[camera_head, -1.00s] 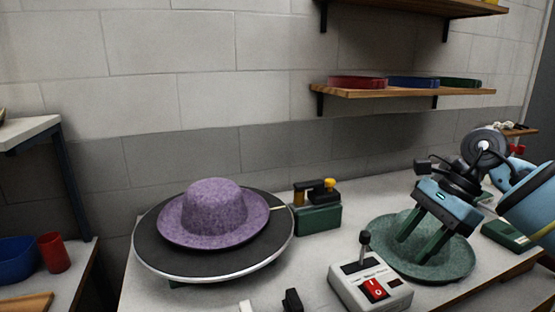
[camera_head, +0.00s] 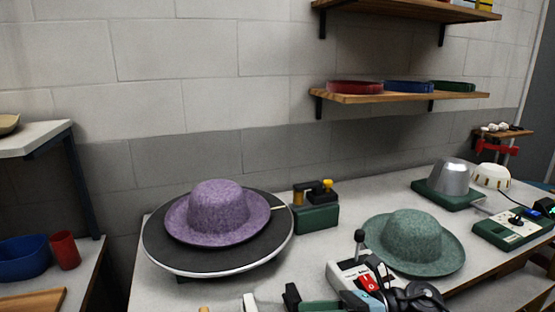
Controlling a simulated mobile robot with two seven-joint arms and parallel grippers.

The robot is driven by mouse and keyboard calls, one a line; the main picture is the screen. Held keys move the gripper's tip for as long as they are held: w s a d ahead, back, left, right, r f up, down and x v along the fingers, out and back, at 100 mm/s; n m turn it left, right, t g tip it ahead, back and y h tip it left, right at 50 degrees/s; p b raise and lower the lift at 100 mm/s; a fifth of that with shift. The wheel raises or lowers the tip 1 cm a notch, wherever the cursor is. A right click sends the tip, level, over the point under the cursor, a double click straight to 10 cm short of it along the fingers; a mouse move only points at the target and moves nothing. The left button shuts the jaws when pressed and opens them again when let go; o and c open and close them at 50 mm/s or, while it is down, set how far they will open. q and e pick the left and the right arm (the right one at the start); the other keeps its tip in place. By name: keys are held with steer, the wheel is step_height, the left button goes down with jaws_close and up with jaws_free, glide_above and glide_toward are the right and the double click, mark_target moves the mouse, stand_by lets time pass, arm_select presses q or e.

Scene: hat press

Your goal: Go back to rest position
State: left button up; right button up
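My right gripper (camera_head: 345,298) is low at the bottom edge, in front of the switch box (camera_head: 343,272) and clear of the hats. Its fingers are partly cut off by the frame, so I cannot tell whether they are open or shut. My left gripper is not in view. A green felt hat (camera_head: 407,230) lies brim down on the table at the right. A purple felt hat (camera_head: 217,205) sits on a round black plate with a pale rim (camera_head: 178,261) at the left.
A metal dome on a green base (camera_head: 455,175) and a green control box (camera_head: 508,231) stand at the right. Shelves (camera_head: 400,97) hang above. A side table with a blue bowl (camera_head: 25,257) is at the left.

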steer(key=s+d+f+m+t+h+p, duration=0.1)
steer(key=s+d+f+m+t+h, duration=0.15)
steer(key=f+m+t, duration=0.6)
steer(key=s+d+f+m+t+h+p, duration=0.1)
steer(key=s+d+f+m+t+h, duration=0.2)
steer(key=m, duration=1.1)
steer(key=s+d+f+m+t+h+p, duration=0.1)
steer(key=s+f+m+t+h, duration=0.35)
steer(key=m, duration=0.65)
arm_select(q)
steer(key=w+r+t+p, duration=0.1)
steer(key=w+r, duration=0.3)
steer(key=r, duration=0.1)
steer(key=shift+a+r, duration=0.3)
arm_select(e)
steer(key=s+d+f+m+g+h, duration=0.3)
steer(key=s+f+m, duration=0.3)
steer(key=s, duration=0.4)
steer(key=s+d+f+m+g+h, duration=0.3)
steer(key=s+f+m, duration=0.2)
steer(key=s, duration=0.6)
step_height(320, 180, down, 3)
steer(key=shift+d+r+m+g, duration=0.2)
steer(key=shift+d+m+g, duration=0.1)
steer(key=shift+d+m, duration=0.1)
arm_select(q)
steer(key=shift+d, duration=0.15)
